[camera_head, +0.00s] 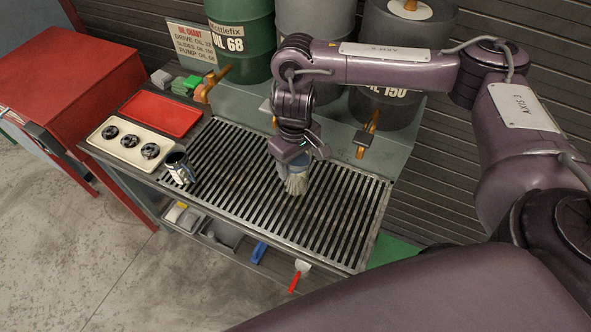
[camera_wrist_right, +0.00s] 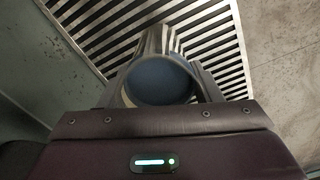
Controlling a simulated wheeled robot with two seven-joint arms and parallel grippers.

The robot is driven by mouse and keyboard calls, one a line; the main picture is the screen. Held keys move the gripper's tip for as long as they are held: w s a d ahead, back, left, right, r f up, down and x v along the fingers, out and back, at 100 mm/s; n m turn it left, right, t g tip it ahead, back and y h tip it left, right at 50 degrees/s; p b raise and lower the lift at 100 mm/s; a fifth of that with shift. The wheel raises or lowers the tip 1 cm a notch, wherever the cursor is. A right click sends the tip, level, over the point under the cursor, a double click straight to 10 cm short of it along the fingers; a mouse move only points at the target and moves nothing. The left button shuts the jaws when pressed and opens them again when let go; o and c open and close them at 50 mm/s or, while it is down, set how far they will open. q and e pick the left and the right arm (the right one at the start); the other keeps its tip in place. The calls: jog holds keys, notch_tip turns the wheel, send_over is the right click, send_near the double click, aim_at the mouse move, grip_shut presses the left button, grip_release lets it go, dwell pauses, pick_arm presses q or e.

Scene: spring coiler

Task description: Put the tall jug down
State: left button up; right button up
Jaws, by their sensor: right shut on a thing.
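My right gripper (camera_head: 300,157) is above the middle of the slatted metal grate (camera_head: 340,230). It is shut on the tall jug (camera_head: 296,183), a pale, ribbed vessel hanging below the fingers, roughly upright. In the right wrist view the jug's round mouth with a blue inside (camera_wrist_right: 160,80) sits between the fingers, with the grate's slats behind it. The gripper hides the upper part of the jug in the head view. I cannot tell whether its base touches the grate. My left gripper is not in view.
A dark metal can (camera_head: 179,169) stands at the grate's left edge. A cream tray (camera_head: 113,151) with three dark round parts and a red tray (camera_head: 160,112) are left of it. Large drums (camera_head: 240,38) with taps stand behind. The grate right of the jug is clear.

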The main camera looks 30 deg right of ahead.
notch_tip(320, 180, down, 3)
jog(key=shift+s+a+b, duration=0.1)
jog(key=shift+b, duration=0.3)
jog(key=shift+f, duration=0.35)
jog(key=shift+w+d+f, duration=0.2)
jog(key=shift+w, duration=0.05)
jog(key=o, duration=1.4)
jog(key=shift+f, duration=0.15)
jog(key=shift+c, duration=0.2)
